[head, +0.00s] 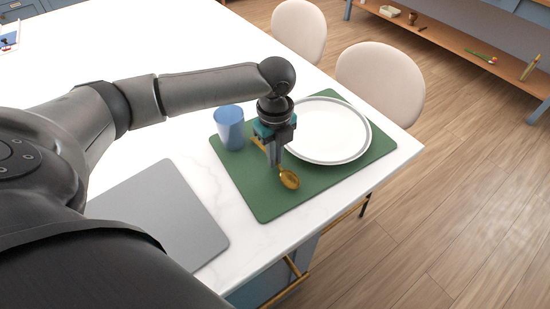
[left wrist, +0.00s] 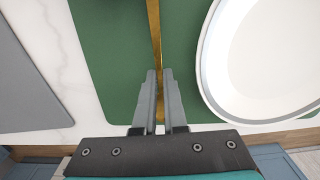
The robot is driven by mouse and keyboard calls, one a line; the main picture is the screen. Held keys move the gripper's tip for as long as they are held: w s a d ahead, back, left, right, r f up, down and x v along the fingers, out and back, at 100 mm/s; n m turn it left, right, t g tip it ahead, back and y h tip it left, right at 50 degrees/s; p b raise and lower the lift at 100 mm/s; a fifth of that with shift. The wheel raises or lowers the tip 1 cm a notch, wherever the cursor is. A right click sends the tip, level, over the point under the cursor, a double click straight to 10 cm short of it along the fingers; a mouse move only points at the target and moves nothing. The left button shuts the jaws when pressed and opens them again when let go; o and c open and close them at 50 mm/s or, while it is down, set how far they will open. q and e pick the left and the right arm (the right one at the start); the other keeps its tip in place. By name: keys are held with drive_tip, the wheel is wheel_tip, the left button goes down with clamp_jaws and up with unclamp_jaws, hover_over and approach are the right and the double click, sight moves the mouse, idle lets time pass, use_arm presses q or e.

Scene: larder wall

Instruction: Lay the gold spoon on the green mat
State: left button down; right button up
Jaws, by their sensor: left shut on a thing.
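My left gripper (head: 276,164) points down over the green mat (head: 262,203) and is shut on the gold spoon (head: 289,180). The spoon's bowl shows to the right of and below the fingers, and part of its handle shows on their upper left. In the left wrist view the fingers (left wrist: 157,75) pinch the spoon's thin handle (left wrist: 154,28), with the green mat (left wrist: 105,55) beneath. My right gripper is not in view.
A white plate (head: 345,150) with a grey rim sits on the mat's right part, close to my gripper. A blue cup (head: 229,130) stands on its left part. A grey mat (head: 160,215) lies to the left on the white table (head: 150,40). The green mat's front left is clear.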

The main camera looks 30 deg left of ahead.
use_arm(q)
drive_tip(key=shift+f, duration=0.25)
drive_tip(key=shift+f, duration=0.1)
drive_tip(key=c, duration=1)
unclamp_jaws()
wheel_tip(320, 180, up, 12)
drive_tip(key=shift+r+p, duration=0.15)
drive_tip(key=shift+p, duration=1)
